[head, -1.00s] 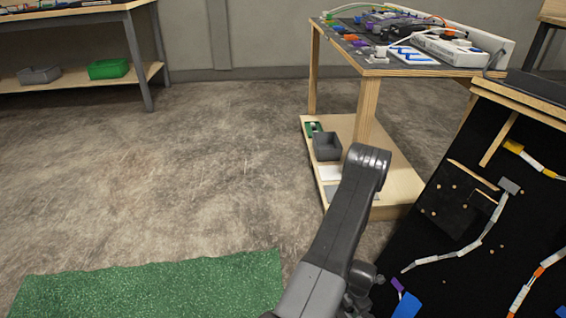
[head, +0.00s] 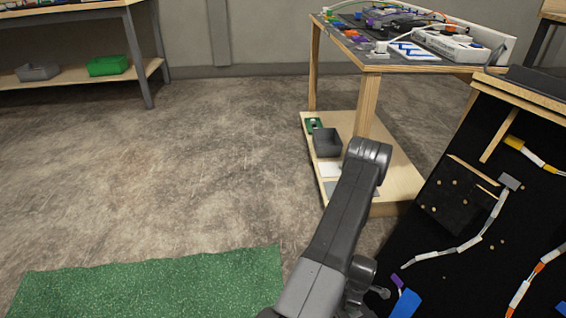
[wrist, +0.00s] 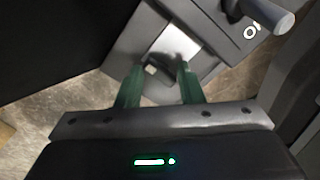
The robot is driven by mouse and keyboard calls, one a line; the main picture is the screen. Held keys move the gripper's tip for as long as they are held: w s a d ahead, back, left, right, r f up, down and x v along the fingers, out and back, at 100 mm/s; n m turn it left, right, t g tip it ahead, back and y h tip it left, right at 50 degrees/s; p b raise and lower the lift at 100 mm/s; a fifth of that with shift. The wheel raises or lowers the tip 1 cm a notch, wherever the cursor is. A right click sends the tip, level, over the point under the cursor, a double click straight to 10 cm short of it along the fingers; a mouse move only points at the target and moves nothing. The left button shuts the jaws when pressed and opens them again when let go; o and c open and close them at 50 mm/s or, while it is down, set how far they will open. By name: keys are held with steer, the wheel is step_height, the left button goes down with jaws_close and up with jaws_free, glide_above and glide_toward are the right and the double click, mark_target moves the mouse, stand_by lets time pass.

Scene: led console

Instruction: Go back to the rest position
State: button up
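In the wrist view my gripper (wrist: 159,88) shows two green fingers set apart, with nothing held between them. Beyond the fingertips is a grey boxy surface (wrist: 128,42) with a pale patch, and a grey lever (wrist: 268,14) beside partly visible white lettering. I cannot tell what that grey body belongs to. In the head view my arm is folded upward at the bottom centre, and the gripper itself does not show. The black console panel (head: 460,240) stands just right of the arm, with white, orange and yellow cable pieces on it.
A wooden workbench (head: 372,68) with devices on top stands behind the arm; its lower shelf (head: 395,180) holds a grey bin (head: 327,142). A green mat (head: 150,285) lies front left. A shelf with a green bin (head: 108,65) stands far left. Open concrete floor (head: 200,160) lies between.

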steer(key=m, duration=0.6)
steer(key=m+p, duration=0.1)
steer(key=m, duration=0.4)
steer(key=shift+m, duration=0.3)
stand_by(0.4)
